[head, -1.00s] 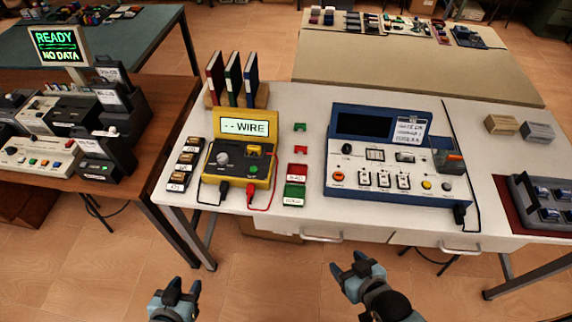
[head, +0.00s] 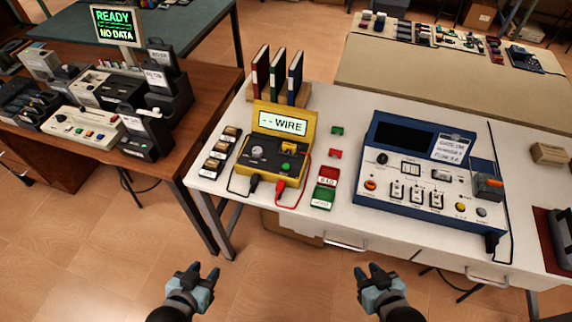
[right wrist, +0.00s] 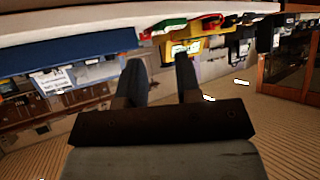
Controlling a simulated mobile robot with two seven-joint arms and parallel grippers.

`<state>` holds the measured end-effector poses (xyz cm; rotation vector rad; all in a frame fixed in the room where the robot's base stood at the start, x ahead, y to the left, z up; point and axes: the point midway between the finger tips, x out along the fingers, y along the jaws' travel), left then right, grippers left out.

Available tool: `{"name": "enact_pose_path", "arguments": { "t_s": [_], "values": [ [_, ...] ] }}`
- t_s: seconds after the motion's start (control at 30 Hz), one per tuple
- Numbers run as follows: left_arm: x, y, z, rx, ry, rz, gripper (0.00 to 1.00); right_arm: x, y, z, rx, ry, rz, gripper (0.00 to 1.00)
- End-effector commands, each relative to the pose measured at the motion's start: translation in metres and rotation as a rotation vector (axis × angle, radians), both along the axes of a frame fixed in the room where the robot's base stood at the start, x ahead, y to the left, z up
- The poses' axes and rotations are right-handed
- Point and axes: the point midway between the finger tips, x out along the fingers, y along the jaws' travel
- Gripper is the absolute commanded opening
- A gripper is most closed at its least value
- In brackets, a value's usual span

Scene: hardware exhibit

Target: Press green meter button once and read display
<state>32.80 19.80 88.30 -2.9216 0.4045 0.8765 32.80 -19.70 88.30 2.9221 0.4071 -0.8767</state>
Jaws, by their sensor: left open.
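The yellow meter (head: 270,174) stands on the white table, with its raised display (head: 282,123) reading "-- WIRE". A small green button (head: 286,167) is on its face, right of the grey dial (head: 257,152). A black and a red lead plug into its front. My left gripper (head: 197,272) is open and empty, in front of the table and below the meter in the picture. My right gripper (head: 372,270) is open and empty, in front of the table's drawers; its spread fingers also show in the right wrist view (right wrist: 160,75). Neither gripper touches the meter.
A blue instrument (head: 425,180) stands right of the meter. Red and green labelled bins (head: 324,187) lie between them. Labelled blocks (head: 218,152) sit left of the meter, binders (head: 277,75) behind it. A wooden table (head: 192,142) with a "READY NO DATA" screen (head: 115,25) stands left.

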Motion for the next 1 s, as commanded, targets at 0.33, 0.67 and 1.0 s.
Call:
{"name": "enact_pose_path", "arguments": {
  "t_s": [0.33, 0.67, 1.0],
  "values": [
    [-0.0002, -0.0010, 0.0001, -0.001, 0.000, -0.002, 0.43, -0.0002, -0.0003, -0.0001, -0.001, 0.000, -0.001, 0.00],
    [-0.0003, -0.0011, 0.0002, -0.001, 0.000, -0.002, 0.43, -0.0002, -0.0004, -0.0001, -0.001, 0.001, -0.001, 0.00],
    [-0.0008, -0.0009, 0.0000, -0.002, 0.001, -0.001, 0.43, -0.0002, -0.0004, -0.0001, -0.001, 0.001, -0.001, 0.00]
  ]
}}
